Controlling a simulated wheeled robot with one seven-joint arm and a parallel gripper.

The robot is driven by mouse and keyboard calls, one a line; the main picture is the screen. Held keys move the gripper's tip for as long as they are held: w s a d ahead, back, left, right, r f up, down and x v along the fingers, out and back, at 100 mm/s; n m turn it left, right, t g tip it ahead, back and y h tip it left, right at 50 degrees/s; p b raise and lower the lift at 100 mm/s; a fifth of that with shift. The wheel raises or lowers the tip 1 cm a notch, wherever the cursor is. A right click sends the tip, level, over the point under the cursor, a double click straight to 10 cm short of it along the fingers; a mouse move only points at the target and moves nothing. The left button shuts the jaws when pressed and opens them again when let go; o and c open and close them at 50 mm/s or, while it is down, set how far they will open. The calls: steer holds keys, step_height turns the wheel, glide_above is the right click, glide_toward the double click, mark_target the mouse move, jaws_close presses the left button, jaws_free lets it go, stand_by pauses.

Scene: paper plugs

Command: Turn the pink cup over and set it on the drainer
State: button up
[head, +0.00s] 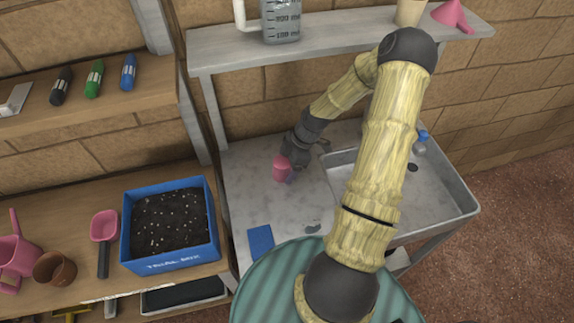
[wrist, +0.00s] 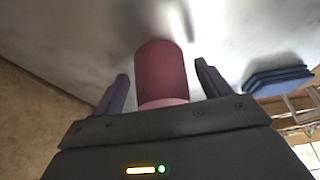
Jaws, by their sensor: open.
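The pink cup (head: 281,170) stands on the left part of the grey sink bench (head: 250,190), left of the basin. I cannot tell surely which end is up. My gripper (head: 291,173) is low beside it at the end of the arm. In the wrist view the cup (wrist: 161,72) lies between the two spread dark fingers of my gripper (wrist: 164,86), with a gap on each side. No separate drainer rack is clear; the flat bench top left of the basin may be the drainer.
A grey basin (head: 455,198) is at right, partly behind my arm. A blue cloth (head: 260,240) lies on the bench's front left; a blue-capped bottle (head: 420,144) stands behind the basin. A shelf (head: 228,52) with a measuring jug (head: 281,20) overhangs the back. A soil tray (head: 170,265) is left.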

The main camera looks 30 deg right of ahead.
steer(key=v, duration=1.1)
steer(key=shift+r+b, duration=0.35)
steer(key=shift+r, duration=0.05)
steer(key=shift+s+d, duration=0.15)
steer(key=s+a+r+m+t+h, duration=0.1)
steer(key=s+a+r+m+h, duration=0.1)
steer(key=s+a+r+m, duration=0.2)
steer(key=s+a+r+m+h, duration=0.2)
steer(key=s+a+r+m, duration=0.3)
steer(key=a+m, duration=0.6)
steer(key=shift+s+m+t+h, duration=0.3)
steer(key=shift+s+m+t, duration=0.1)
steer(key=shift+s, duration=0.65)
